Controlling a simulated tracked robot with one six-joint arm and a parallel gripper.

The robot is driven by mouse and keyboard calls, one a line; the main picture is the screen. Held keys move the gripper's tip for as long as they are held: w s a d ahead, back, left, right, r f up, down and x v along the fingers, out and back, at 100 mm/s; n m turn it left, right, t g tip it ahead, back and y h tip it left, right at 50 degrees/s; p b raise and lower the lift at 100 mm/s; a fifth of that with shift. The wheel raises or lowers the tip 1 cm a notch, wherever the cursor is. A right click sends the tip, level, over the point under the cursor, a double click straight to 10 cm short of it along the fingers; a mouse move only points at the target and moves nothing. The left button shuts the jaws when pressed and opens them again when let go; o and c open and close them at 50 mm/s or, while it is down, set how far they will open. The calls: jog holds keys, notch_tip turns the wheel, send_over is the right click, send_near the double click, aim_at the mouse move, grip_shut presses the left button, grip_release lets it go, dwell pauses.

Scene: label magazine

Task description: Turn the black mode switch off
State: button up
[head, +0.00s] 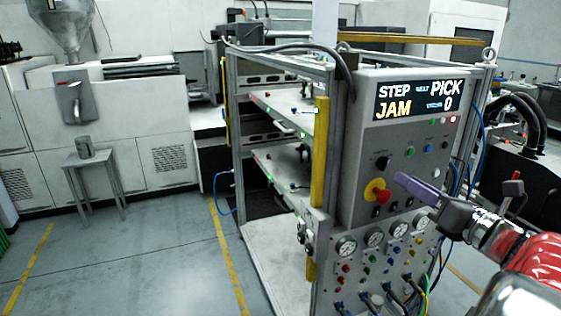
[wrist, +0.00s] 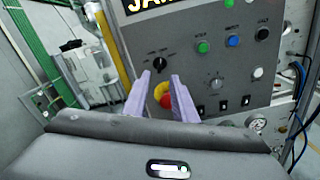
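The black mode switch (head: 382,162) is a small rotary knob on the grey control panel (head: 362,118), above the emergency stop. In the wrist view the knob (wrist: 160,63) shows just beyond and between my fingertips, with small labels around it, too small to read. Its pointer direction cannot be told. My gripper (head: 398,178) has purple fingers and is in front of the panel, to the right of the switch in the head view. In the wrist view my gripper (wrist: 160,75) is open and empty, with a gap between its fingers.
The red emergency stop (head: 377,191) on its yellow plate lies just below the switch. Green (head: 409,151), blue and black buttons sit to the right. A display (head: 418,100) reads STEP, PICK and JAM. Gauges and cables are lower down. A yellow post (head: 320,150) stands left.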

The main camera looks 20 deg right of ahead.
aim_at(383, 164)
jog(key=w, duration=0.6)
jog(key=shift+w+a, duration=0.15)
jog(key=shift+w, duration=0.1)
jog(key=shift+c, duration=0.5)
grip_shut()
jog(key=shift+d, duration=0.25)
jog(key=shift+a, duration=0.1)
